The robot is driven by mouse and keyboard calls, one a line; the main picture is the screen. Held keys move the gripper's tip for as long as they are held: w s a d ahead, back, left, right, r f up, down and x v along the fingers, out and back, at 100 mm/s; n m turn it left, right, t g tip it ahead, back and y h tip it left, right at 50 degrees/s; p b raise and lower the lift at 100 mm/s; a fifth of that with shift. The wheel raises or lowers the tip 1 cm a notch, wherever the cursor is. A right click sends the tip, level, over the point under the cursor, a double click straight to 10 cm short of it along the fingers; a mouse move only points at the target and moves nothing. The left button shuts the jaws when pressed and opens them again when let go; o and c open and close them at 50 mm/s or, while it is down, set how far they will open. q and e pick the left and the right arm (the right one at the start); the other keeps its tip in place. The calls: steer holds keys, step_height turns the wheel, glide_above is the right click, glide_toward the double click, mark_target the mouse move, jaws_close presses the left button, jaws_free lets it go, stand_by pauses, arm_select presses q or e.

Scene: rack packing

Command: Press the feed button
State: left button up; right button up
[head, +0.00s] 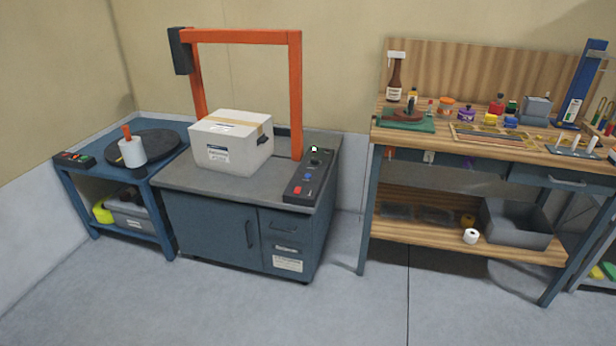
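A black control panel (308,177) lies along the right side of a grey-topped strapping machine (180,176). Neither of my grippers is in view.
A white taped box (232,147) sits on the machine under an orange arch (296,90). A turntable (150,145) with a white roll stands at the left. A cluttered wooden workbench (470,143) stands at the right. The floor (200,310) in front is clear.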

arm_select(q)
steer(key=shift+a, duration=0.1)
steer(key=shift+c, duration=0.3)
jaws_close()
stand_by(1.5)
